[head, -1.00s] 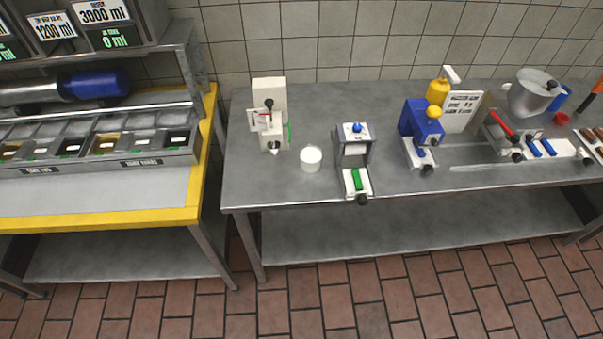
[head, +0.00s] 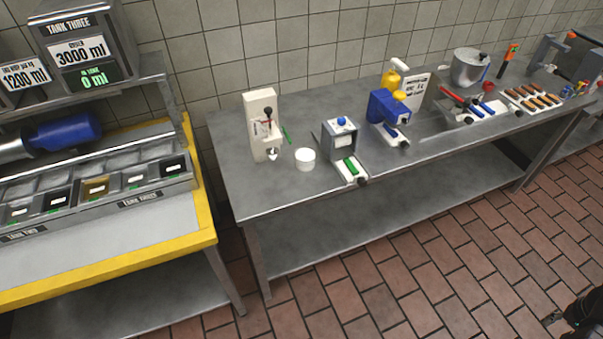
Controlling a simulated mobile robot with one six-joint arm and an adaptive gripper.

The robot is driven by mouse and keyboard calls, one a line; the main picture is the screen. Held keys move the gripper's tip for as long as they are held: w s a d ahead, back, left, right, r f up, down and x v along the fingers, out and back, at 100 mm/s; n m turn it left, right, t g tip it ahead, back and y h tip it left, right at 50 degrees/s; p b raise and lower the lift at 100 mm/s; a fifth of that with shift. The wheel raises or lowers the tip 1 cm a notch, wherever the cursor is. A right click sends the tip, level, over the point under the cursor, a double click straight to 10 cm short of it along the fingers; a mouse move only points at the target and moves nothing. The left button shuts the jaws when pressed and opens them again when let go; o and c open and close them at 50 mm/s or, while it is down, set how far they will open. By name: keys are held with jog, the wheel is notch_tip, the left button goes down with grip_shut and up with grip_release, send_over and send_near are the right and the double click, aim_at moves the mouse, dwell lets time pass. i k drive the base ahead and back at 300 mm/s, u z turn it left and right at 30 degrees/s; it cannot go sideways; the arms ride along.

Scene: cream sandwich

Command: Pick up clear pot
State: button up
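A grey, see-through-looking pot (head: 470,68) stands upright towards the far right of the metal table, near the wall. A dark knob and a blue part show at its right side; I cannot tell whether they belong to it. A small white round tub (head: 305,159) stands nearer, between the cream machine and the grey press. A black part at the bottom right corner looks like the end of my arm, with my gripper (head: 566,318) cut off by the frame. It is over the floor, well apart from the pot. Whether it is open or shut does not show.
The metal table (head: 240,196) also bears a cream machine (head: 262,125), a grey press (head: 341,145), a blue machine (head: 388,112) and a tray of brown bars (head: 533,102). A yellow-edged station (head: 205,228) stands at left. The tiled floor (head: 430,265) in front is clear.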

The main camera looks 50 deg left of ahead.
aim_at(304, 156)
jog(key=k, duration=1)
jog(key=z, duration=1)
jog(key=k, duration=0.1)
jog(key=u, duration=3.4)
jog(key=i, duration=0.5)
jog(key=z, duration=0.05)
